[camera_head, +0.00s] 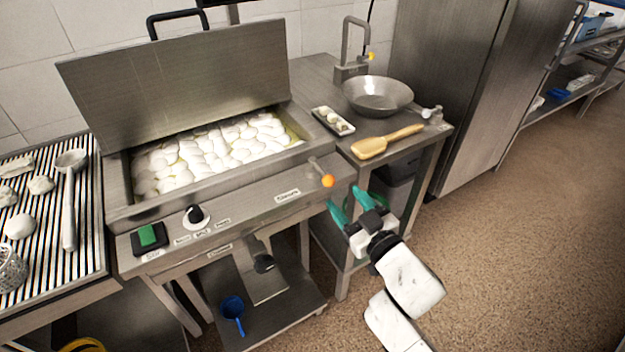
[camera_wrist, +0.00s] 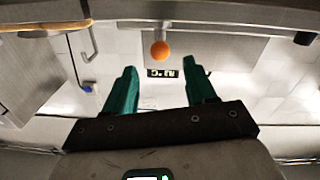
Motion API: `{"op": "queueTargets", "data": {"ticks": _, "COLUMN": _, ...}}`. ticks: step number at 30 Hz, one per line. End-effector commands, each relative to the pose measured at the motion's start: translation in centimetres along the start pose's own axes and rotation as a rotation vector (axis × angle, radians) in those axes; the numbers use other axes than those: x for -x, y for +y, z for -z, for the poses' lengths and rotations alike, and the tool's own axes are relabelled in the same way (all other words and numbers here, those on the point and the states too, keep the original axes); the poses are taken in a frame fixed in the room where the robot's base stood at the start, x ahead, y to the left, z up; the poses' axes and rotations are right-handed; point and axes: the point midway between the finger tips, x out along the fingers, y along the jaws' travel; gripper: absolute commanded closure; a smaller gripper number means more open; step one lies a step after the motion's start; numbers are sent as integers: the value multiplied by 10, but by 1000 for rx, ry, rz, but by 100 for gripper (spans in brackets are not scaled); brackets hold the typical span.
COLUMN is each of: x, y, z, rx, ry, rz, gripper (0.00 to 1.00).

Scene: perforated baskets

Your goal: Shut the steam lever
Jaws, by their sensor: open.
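The steam lever (camera_head: 316,168) is a short metal rod with an orange ball knob (camera_head: 328,181) on the front right of the steel cooker (camera_head: 250,190). A white label (camera_head: 287,196) is just left of it. My gripper (camera_head: 346,198) is open and empty, close to the right and in front of the knob, with its teal fingers pointing at the cooker. In the wrist view the orange knob (camera_wrist: 160,50) lies between the lines of the two fingers (camera_wrist: 159,68), just beyond the tips. I see no contact.
The cooker's lid (camera_head: 180,80) stands open over white lumps. A black dial (camera_head: 196,216) and a green switch (camera_head: 147,235) are on its front. A side table (camera_head: 425,140) at right bears a steel bowl (camera_head: 377,94), a wooden paddle (camera_head: 385,143) and a small tray. Floor at right is clear.

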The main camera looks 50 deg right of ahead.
Motion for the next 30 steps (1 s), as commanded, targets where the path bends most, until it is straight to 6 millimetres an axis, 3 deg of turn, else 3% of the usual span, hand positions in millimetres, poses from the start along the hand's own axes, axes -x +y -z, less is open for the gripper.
{"op": "queueTargets", "data": {"ticks": 9, "x": -58, "y": -1, "z": 4, "rx": -3, "ry": 0, "rz": 2, "gripper": 44}}
{"op": "queueTargets", "data": {"ticks": 15, "x": -83, "y": 0, "z": 3, "rx": -2, "ry": 0, "rz": 1, "gripper": 44}}
{"op": "queueTargets", "data": {"ticks": 28, "x": -93, "y": -1, "z": 0, "rx": -2, "ry": -2, "rz": 0, "gripper": 44}}
{"op": "queueTargets", "data": {"ticks": 30, "x": -93, "y": -1, "z": 0, "rx": -2, "ry": -2, "rz": 0, "gripper": 49}}
